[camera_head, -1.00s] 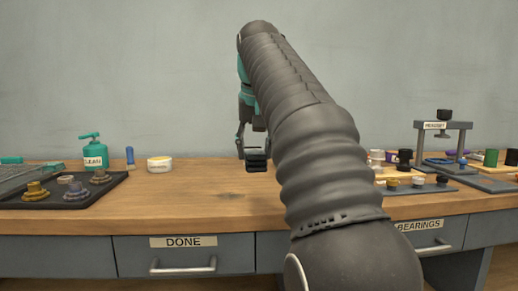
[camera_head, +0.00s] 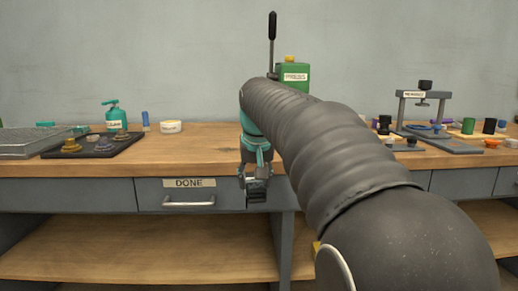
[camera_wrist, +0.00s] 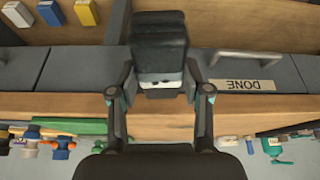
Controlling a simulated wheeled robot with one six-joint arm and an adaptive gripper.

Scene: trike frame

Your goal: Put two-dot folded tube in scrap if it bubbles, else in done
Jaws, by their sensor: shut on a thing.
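The folded tube (camera_wrist: 158,42) is a black, thick, folded block with white marks at its near end; I cannot count them surely. My gripper (camera_wrist: 160,92) is shut on it. In the head view my gripper (camera_head: 256,188) hangs in front of the bench edge, just right of the DONE drawer (camera_head: 150,197), with a dark block at its tips. The DONE drawer is shut; its label also shows upside down in the wrist view (camera_wrist: 250,85). No bubbles and no scrap container show in these views.
A green labelled container (camera_head: 295,77) stands behind my arm beside a black lever (camera_head: 272,40). A dark tray (camera_head: 95,146) with fittings lies left. A press stand (camera_head: 432,95) and small parts are right. Yellow (camera_wrist: 86,12) and blue (camera_wrist: 50,12) objects show in the wrist view.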

